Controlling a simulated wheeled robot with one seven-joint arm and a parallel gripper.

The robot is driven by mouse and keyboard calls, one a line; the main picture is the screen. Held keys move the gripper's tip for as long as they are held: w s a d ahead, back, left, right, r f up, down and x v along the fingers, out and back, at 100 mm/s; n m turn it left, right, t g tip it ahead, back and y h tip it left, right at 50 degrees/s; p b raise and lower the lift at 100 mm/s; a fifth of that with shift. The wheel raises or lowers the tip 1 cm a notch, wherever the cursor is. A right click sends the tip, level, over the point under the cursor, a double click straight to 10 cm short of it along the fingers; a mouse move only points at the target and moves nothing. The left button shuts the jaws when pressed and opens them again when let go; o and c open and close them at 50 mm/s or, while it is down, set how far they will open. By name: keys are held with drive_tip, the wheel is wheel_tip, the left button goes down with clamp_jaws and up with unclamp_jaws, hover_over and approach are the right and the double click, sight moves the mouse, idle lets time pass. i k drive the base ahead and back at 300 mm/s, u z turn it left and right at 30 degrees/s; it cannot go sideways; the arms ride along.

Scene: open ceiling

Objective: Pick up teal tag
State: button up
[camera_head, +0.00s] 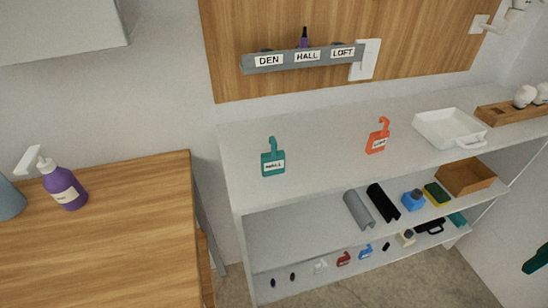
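The teal tag (272,158) stands on the white top of the shelf unit (335,165), near its left end. It has a hooked upper part and a white label that seems to read HALL. Nothing touches or covers it. An orange tag (377,138) of like shape, with a label too small to read surely, stands farther right on the same top. My gripper is not in view.
A grey rail (300,61) labelled DEN, HALL and LOFT is on the wooden wall panel. A white tray (450,128) stands right of the orange tag. The top around the teal tag is clear. A wooden table (110,245) with a purple spray bottle (65,188) stands left.

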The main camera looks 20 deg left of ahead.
sight(272, 163)
drive_tip(key=u, duration=0.35)
drive_tip(key=k, duration=0.9)
drive_tip(key=z, duration=0.4)
drive_tip(key=i, duration=0.55)
drive_tip(key=u, duration=0.05)
